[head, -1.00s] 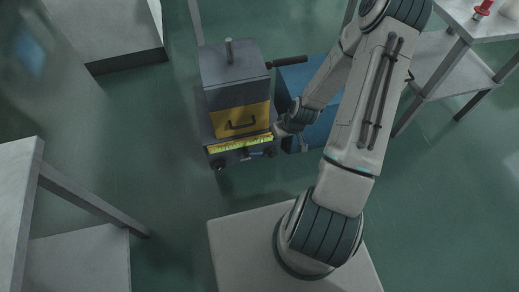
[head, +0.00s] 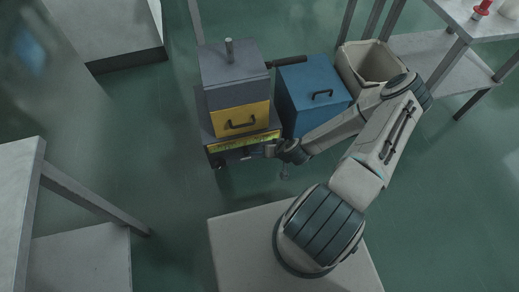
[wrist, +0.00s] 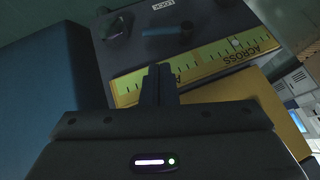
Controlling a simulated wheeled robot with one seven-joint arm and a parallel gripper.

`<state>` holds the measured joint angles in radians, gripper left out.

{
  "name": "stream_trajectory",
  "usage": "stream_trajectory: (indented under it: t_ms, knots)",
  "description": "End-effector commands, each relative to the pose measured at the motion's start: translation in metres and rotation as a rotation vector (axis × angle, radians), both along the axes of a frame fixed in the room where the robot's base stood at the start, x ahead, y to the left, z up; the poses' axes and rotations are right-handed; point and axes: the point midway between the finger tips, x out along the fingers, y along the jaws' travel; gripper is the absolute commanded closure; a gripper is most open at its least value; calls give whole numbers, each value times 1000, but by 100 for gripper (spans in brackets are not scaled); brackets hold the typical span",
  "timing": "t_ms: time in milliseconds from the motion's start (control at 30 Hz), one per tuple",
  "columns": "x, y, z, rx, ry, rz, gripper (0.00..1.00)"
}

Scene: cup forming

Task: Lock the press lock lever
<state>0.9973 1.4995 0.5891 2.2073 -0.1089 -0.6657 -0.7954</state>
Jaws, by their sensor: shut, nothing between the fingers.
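The press (head: 233,85) is a dark grey box with a yellow front panel and black handle, on a low base with a yellow scale strip (head: 222,143). In the wrist view a short blue lever (wrist: 166,31) lies on the dark base face near a white LOCK label (wrist: 165,5). I take it to be the lock lever. My gripper (head: 269,151) is at the right front of the base. Its shut, empty fingers (wrist: 160,70) show over the yellow strip, apart in the picture from the blue lever. Their depth gap is unclear.
A blue cabinet (head: 310,98) with a handle stands right of the press. An open beige bin (head: 372,65) is behind it, partly covered by my arm. A black bar (head: 288,61) juts from the press's right side. Tables stand at left and upper right. Floor in front is clear.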

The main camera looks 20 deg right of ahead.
Motion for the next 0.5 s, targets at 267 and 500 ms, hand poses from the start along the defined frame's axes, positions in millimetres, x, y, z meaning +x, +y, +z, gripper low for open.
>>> stream_trajectory:
  t_ms: [267, 500]
  knots:
    - [8, 5, -15, 2, 1, 1, 100]
    - [33, 17, -51, 1, 1, 0, 100]
